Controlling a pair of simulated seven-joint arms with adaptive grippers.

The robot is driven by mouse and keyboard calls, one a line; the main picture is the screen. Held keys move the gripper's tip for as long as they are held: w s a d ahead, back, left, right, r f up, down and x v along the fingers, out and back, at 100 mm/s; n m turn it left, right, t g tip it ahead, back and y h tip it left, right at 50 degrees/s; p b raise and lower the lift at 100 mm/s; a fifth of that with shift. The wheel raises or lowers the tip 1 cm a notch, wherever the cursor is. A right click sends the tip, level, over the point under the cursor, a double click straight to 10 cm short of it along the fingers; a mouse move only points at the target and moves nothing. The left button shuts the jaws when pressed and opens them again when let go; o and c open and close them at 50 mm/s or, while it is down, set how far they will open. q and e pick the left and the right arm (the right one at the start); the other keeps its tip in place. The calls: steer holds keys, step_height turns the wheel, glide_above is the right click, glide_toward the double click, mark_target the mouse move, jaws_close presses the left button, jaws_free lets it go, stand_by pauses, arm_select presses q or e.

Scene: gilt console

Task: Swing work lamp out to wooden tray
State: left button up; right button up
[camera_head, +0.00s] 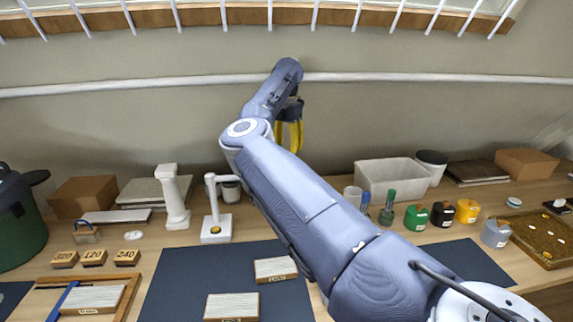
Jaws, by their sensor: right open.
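The white work lamp (213,203) stands upright on a square base left of centre on the table. Its short arm points right, with a greyish cup-like shape (231,190) under or behind its end; I cannot tell which. A wood-rimmed tray (128,293) lies at the lower left, with a pale block and a blue strip in it. My right arm crosses from the lower right. My right gripper (290,146), with yellow fingers, is open, pointing down above and right of the lamp, apart from it and partly hidden by my arm. My left gripper is out of view.
A white column (172,198) stands close left of the lamp. A dark mat (178,281) with pale blocks lies in front. Several small bottles (416,217) and a white bin (391,181) stand right.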

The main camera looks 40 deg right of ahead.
steer(key=shift+f, duration=3.45)
jaws_close()
